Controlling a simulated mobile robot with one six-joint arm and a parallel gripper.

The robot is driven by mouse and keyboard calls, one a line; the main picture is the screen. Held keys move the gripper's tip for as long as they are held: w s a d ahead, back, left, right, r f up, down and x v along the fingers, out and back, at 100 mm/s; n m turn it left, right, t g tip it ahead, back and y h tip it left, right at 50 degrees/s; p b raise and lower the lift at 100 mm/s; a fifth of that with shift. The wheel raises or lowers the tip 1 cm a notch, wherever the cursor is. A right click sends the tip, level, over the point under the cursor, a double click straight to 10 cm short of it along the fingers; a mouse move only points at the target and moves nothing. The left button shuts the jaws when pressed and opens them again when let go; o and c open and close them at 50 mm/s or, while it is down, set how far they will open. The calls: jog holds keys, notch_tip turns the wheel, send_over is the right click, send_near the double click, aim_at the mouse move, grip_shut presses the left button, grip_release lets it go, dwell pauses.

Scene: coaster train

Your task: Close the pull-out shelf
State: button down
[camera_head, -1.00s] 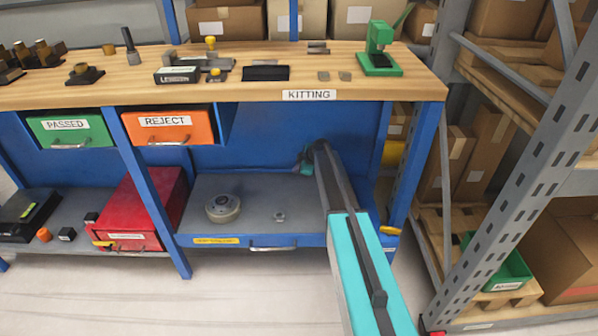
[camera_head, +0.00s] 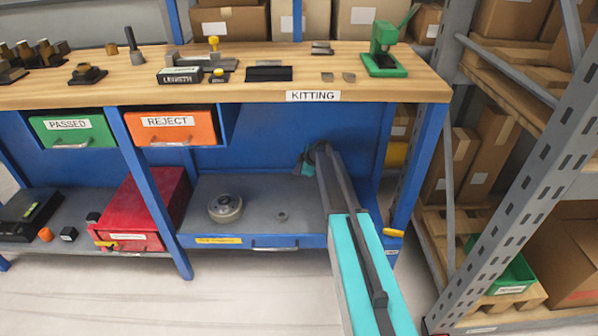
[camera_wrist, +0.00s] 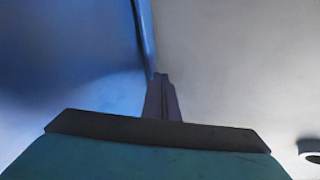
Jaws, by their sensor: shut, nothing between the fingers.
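The pull-out shelf (camera_head: 262,231) is a grey tray with a blue front under the right half of the bench. Its front has a silver handle (camera_head: 275,247) and a yellow label. In the wrist view my gripper (camera_wrist: 162,100) is shut and empty, between a blue surface on the left and a grey one on the right. Whether its tips touch anything is unclear.
The bench top (camera_head: 330,90) spans above my arm. A blue leg stands right of my arm, and a red box (camera_head: 150,205) stands left of the shelf. The orange REJECT drawer (camera_head: 172,129) is above left. A grey rack (camera_head: 530,170) borders the right. The floor in front is clear.

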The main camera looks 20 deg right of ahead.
jog(key=s, duration=0.3)
jog(key=shift+s+a, duration=0.3)
jog(key=shift+a, duration=0.1)
jog(key=p+v, duration=0.2)
jog(key=v, duration=0.8)
jog(key=shift+d, duration=0.15)
jog(key=shift+s+f, duration=0.1)
